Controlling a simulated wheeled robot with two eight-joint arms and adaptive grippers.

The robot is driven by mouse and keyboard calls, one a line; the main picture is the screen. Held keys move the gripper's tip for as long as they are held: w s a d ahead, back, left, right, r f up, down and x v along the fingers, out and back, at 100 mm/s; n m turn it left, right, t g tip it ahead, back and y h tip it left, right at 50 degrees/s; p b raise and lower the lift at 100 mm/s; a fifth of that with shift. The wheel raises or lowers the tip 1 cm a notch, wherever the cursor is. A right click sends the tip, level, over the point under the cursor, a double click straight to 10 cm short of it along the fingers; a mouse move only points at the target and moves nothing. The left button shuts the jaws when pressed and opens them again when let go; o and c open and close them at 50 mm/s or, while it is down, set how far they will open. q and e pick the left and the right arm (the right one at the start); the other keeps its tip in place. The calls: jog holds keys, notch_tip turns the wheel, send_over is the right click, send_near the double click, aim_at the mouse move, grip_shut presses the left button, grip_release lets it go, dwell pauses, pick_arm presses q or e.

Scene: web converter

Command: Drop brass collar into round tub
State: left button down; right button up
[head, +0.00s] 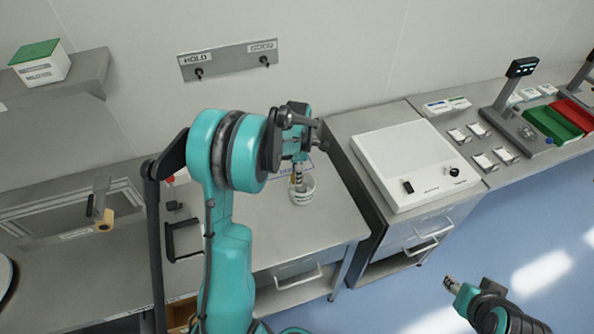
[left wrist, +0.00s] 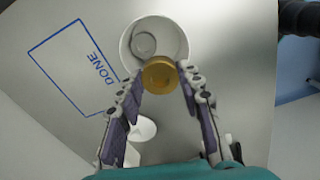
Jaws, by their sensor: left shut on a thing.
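The brass collar (left wrist: 160,74) is a gold-coloured round piece between the fingertips of my left gripper (left wrist: 162,77) in the left wrist view. My left gripper (head: 298,180) is shut on it and points down over the round tub (head: 304,198) in the head view. The white round tub (left wrist: 183,35) lies just beyond the collar in the left wrist view, and the collar overlaps its near rim. A grey round piece (left wrist: 144,44) lies inside the tub. My right gripper (head: 452,284) is low at the right, over the floor; its fingers are too small to read.
A blue outlined area marked DONE (left wrist: 72,68) lies beside the tub. A white flat device (head: 400,160) stands on the cabinet to the right. A black handle-like frame (head: 182,240) is left of my left arm. HOLD and GOOD hooks (head: 228,60) are on the wall.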

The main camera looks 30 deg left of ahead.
pick_arm(q)
jog(key=shift+w+f, duration=0.1)
jog(key=shift+f, duration=0.7)
jog(key=shift+f+b, duration=0.35)
jog(key=shift+b, duration=0.15)
pick_arm(e)
jog(key=shift+f, duration=0.75)
pick_arm(q)
jog(key=c, duration=0.9)
grip_release()
jog(key=shift+r, duration=0.1)
notch_tip(320, 180, up, 12)
jog(key=shift+f, duration=0.1)
